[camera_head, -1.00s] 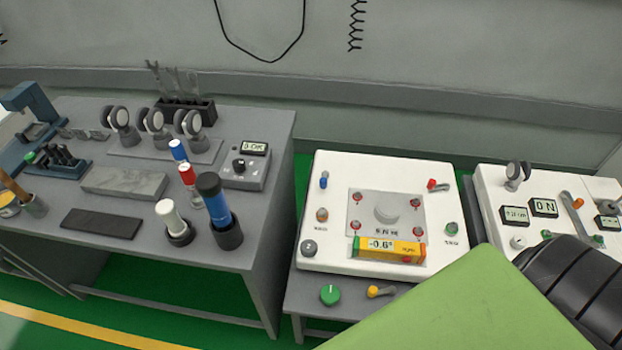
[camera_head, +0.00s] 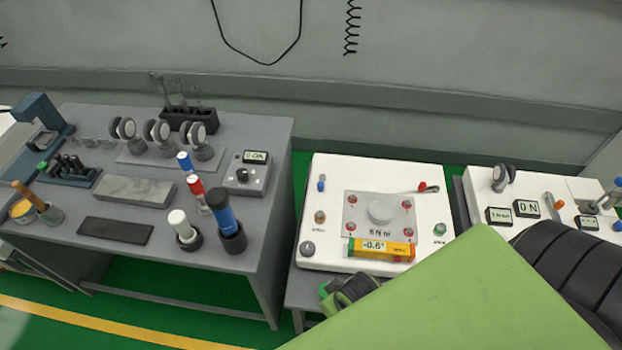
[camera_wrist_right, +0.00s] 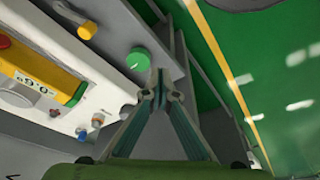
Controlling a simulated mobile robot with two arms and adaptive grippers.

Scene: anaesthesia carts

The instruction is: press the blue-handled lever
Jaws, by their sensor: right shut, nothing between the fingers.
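The blue-handled lever (camera_head: 321,183) stands upright near the far left corner of the white panel (camera_head: 330,166). A small blue part, likely the same lever, shows in the right wrist view (camera_wrist_right: 97,122). My right gripper (camera_head: 340,290) is low at the panel's front edge, well nearer than the lever and apart from it. My green arm cover hides part of the panel's front. My left gripper is out of view.
The panel also carries a yellow-orange level (camera_head: 378,249), a red-handled lever (camera_head: 424,187) and several knobs. A grey bench (camera_head: 150,250) with upright blue and white handles stands left. Another white panel (camera_head: 480,180) with a blue-topped part at its right edge stands right.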

